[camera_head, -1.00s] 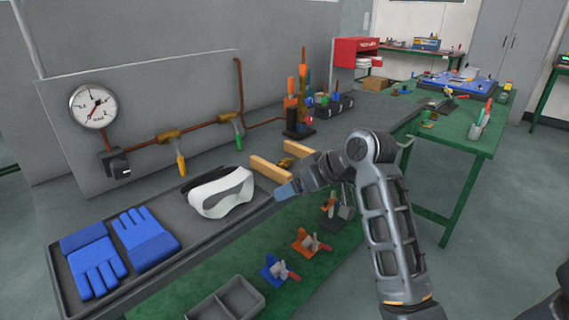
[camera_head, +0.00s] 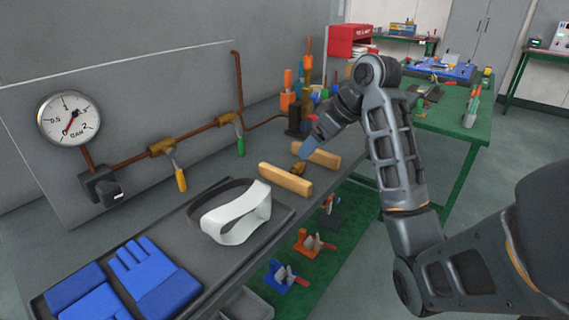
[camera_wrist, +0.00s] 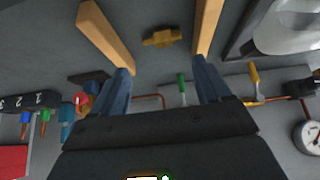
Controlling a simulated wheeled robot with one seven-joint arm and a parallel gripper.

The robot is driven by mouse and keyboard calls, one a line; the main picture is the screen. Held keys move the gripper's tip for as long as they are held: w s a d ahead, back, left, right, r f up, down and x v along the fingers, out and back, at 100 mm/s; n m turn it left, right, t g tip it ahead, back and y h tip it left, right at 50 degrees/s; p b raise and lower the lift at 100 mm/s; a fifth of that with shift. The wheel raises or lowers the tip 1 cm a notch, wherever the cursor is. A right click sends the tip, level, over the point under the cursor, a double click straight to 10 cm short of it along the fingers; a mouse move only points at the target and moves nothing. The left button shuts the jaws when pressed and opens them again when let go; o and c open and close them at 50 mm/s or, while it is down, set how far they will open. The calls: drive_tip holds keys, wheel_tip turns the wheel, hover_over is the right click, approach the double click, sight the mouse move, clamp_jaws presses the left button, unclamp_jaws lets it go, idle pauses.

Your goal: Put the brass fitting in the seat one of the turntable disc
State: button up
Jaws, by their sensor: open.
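The brass fitting (camera_wrist: 163,38) lies on the grey bench between two wooden blocks in the wrist view. In the head view, the fitting (camera_head: 298,168) is partly hidden by the blocks and my gripper. My gripper (camera_head: 311,147) is above the bench near the fitting and the rear block. In the wrist view, my gripper (camera_wrist: 162,78) has its two blue fingers spread apart, with nothing between them. The fitting appears beyond the fingertips, not touched. I cannot clearly pick out the turntable disc or its seat one.
Wooden blocks (camera_head: 285,179) (camera_head: 316,155) flank the fitting. A white visor (camera_head: 236,215) and blue gloves (camera_head: 152,277) lie nearer. Pipes with valves and a pressure gauge (camera_head: 69,118) line the wall side. A dark numbered rack (camera_wrist: 28,103) shows in the wrist view. A green table (camera_head: 455,122) stands beyond.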

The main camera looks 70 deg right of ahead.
sight(302, 165)
drive_tip(key=shift+x, duration=3.95)
drive_tip(key=shift+s+d+f, duration=0.1)
drive_tip(key=shift+s, duration=0.1)
drive_tip(key=shift+c, duration=0.2)
drive_tip(key=c, duration=1.2)
drive_tip(key=shift+o, duration=0.2)
